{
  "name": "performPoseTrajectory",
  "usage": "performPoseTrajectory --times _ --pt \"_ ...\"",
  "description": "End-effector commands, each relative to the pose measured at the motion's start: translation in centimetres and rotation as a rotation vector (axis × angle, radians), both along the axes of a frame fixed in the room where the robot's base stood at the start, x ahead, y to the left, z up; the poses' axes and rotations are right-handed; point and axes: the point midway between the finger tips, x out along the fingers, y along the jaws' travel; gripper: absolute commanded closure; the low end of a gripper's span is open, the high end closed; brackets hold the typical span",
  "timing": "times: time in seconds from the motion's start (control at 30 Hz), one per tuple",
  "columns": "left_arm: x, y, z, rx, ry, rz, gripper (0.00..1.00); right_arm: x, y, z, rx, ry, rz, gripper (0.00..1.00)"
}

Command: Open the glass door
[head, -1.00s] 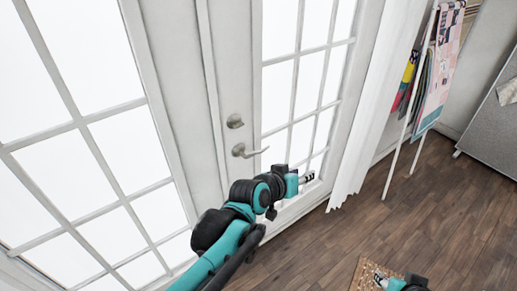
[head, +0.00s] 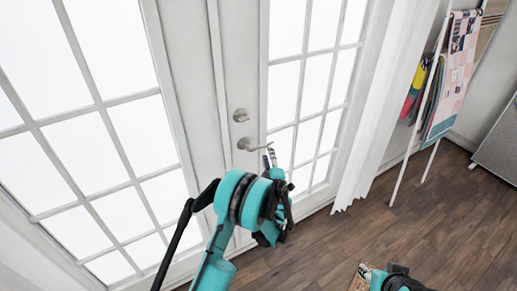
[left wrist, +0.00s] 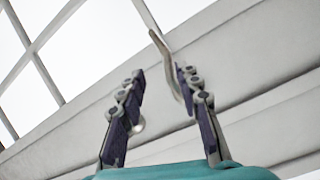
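The white glass door (head: 264,98) has a metal lever handle (head: 254,145) with a round lock (head: 241,115) above it. The door looks shut. My left gripper (head: 270,157) is at the free end of the lever, fingers pointing up toward it. In the left wrist view, the left gripper (left wrist: 158,85) is open, and the curved lever (left wrist: 166,62) shows between the fingers, close to the right one. I cannot tell whether they touch. My right gripper (head: 365,272) is low at the right, away from the door; its finger state is unclear.
A second glass-paned leaf (head: 108,140) stands left of the handle. A white curtain (head: 372,120) hangs right of the door. Beyond it is a white rack (head: 412,140) with hanging fabrics. The wooden floor (head: 420,225) is clear in front.

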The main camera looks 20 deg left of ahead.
Motion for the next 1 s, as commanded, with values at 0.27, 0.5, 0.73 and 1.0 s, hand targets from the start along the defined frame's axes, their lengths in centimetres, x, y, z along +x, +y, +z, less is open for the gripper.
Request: performPoseTrajectory --times 0.27,0.5,0.73,1.0 --pt "2.2 1.5 -1.1 -0.015 0.005 0.019 0.66 0.0 0.0 -0.7 0.0 0.0 0.0 0.6" --pt "5.6 3.1 -1.1 -0.014 0.004 0.016 0.66 0.0 0.0 -1.6 0.0 0.0 0.0 0.6" --pt "6.9 3.7 -0.9 -0.014 0.004 0.015 0.66 0.0 0.0 -1.8 0.0 0.0 0.0 0.6" --pt "6.9 3.7 -0.9 -0.014 0.004 0.015 0.82 0.0 0.0 -1.7 0.0 0.0 0.0 0.6"
